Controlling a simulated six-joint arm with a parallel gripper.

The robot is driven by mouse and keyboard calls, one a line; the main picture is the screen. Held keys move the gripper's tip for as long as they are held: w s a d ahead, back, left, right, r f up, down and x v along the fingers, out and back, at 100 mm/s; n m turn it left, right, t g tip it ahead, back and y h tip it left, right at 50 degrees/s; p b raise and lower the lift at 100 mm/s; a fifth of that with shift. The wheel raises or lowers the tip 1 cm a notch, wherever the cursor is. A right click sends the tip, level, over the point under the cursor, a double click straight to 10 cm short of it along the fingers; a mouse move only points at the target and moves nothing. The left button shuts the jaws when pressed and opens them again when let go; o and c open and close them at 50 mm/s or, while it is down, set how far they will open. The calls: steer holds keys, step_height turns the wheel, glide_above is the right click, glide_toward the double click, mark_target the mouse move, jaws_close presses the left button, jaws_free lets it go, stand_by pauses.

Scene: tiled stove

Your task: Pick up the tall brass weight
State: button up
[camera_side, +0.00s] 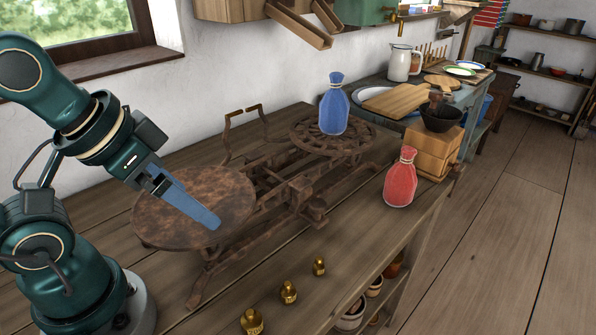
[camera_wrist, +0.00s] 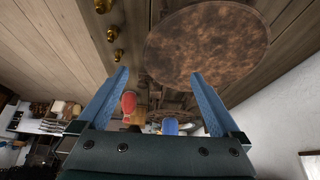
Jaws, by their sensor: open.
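Several small brass weights stand in a row on the wooden table in front of the scale. The one nearest the side camera (camera_side: 252,322) looks largest and is cut by the bottom edge; it is probably the tall one. The middle weight (camera_side: 288,292) and the far weight (camera_side: 319,266) look smaller. In the wrist view the weights (camera_wrist: 112,32) line up at the upper left, one cut by the top edge. My gripper (camera_side: 211,222) has blue fingers and hangs over the scale's left pan, left of and behind the weights. In the wrist view its fingers (camera_wrist: 158,73) are wide apart and empty.
The rusty scale has a round left pan (camera_side: 155,222) and a right pan (camera_side: 358,145) bearing a blue bag (camera_side: 334,108). The table between the weights and the red bag is clear.

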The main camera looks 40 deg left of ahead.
steer(key=c, duration=0.4)
steer(key=shift+r, duration=0.1)
steer(key=shift+r, duration=0.3)
step_height(320, 180, up, 4)
steer(key=g, duration=0.6)
glide_above(250, 313)
step_height(250, 313, down, 13)
steer(key=shift+a+f, duration=0.1)
steer(key=shift+f, duration=2.8)
